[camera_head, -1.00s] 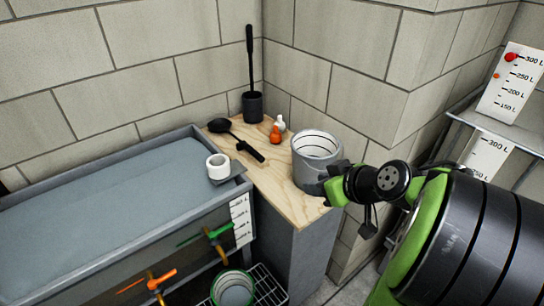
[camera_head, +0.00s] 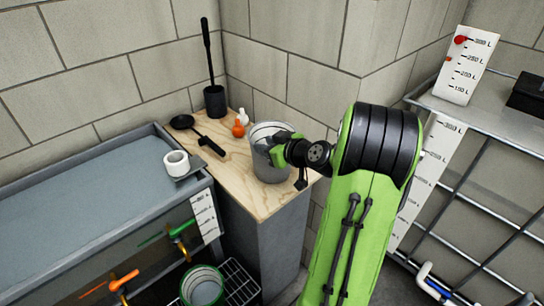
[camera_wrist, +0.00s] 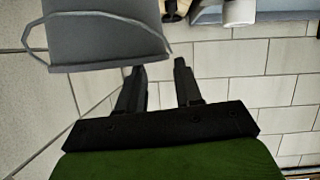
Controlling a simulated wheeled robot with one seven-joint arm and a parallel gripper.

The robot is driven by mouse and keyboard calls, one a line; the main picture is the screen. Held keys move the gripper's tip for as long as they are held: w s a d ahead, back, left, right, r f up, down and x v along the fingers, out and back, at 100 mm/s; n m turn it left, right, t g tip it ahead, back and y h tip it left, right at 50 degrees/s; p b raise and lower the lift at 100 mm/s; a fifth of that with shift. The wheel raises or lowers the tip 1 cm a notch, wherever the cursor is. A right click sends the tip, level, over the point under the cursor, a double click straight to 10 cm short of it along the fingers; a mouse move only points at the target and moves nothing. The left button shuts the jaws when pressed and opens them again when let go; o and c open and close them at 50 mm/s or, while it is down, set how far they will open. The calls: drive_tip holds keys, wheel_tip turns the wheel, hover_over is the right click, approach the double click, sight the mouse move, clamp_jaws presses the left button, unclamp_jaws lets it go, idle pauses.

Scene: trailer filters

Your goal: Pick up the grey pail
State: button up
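The grey pail (camera_head: 262,165) stands upright on the wooden top of a corner counter in the head view. In the wrist view the pail (camera_wrist: 105,30) fills the upper left, with its thin wire handle curving across it. My gripper (camera_head: 277,149) is in front of the pail's upper right side and hides part of it. In the wrist view my gripper (camera_wrist: 160,70) has its two dark fingers apart with nothing between them. The pail lies to the left of the gap, near the left finger; I cannot tell whether they touch.
The wooden counter (camera_head: 230,177) also holds a black pot with a brush (camera_head: 214,100), a black ladle (camera_head: 187,123) and an orange bottle (camera_head: 239,130). A white roll (camera_head: 176,163) sits by the grey basin (camera_head: 75,195) at left. Block walls close the back; a metal rack (camera_head: 480,118) stands right.

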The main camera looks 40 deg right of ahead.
drive_tip(key=x, duration=0.4)
drive_tip(key=shift+w+f, duration=0.15)
drive_tip(key=shift+w, duration=0.25)
drive_tip(key=shift+s, duration=0.1)
drive_tip(key=shift+c, duration=0.5)
clamp_jaws()
